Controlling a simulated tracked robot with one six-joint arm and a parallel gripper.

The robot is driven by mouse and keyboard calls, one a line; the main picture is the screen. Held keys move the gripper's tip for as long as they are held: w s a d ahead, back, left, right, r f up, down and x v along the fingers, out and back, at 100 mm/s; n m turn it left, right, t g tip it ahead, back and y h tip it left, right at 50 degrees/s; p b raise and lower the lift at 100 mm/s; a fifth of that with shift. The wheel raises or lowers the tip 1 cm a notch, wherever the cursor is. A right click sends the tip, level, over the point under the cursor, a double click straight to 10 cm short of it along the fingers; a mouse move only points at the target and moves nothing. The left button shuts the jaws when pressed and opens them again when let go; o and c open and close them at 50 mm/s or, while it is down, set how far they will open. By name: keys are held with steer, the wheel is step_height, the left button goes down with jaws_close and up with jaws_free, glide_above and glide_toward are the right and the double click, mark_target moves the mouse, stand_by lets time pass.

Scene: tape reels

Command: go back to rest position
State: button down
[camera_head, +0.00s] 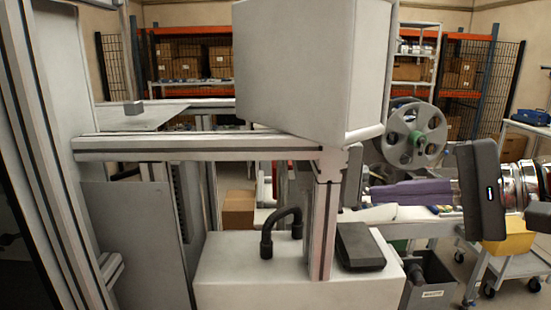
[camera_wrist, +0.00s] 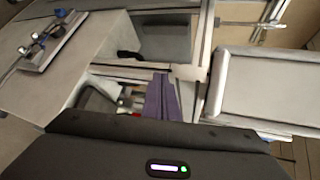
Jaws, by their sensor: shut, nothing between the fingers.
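My gripper (camera_head: 372,194) is at the right of the head view, with purple fingers that point left from a black body. The fingers lie together, shut and empty. In the wrist view the purple fingers (camera_wrist: 161,78) show as one narrow shape above the black gripper body. A grey tape reel (camera_head: 413,135) with round holes and a green hub stands upright behind and above the gripper, apart from it in the picture.
A large grey box-shaped housing (camera_head: 295,70) and a metal frame beam (camera_head: 190,147) fill the middle and left. A grey bin (camera_head: 430,285) and a wheeled cart (camera_head: 510,268) stand at the lower right. Orange and blue shelves (camera_head: 190,45) with cardboard boxes line the back wall.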

steer(key=s+a+f+n+g+h, duration=0.1)
steer(key=s+a+f+g+h, duration=0.15)
steer(key=a+f, duration=0.45)
steer(key=s+d+f+n+h, duration=0.2)
steer(key=s+f+n+h, duration=0.1)
steer(key=f, duration=0.6)
steer(key=s+d+f+n+h, duration=0.2)
steer(key=s+f+n+h, duration=0.2)
steer(key=f, duration=0.6)
steer(key=shift+s+d+f+n+h, duration=0.25)
steer(key=shift+n+h, duration=0.15)
steer(key=shift+h, duration=0.75)
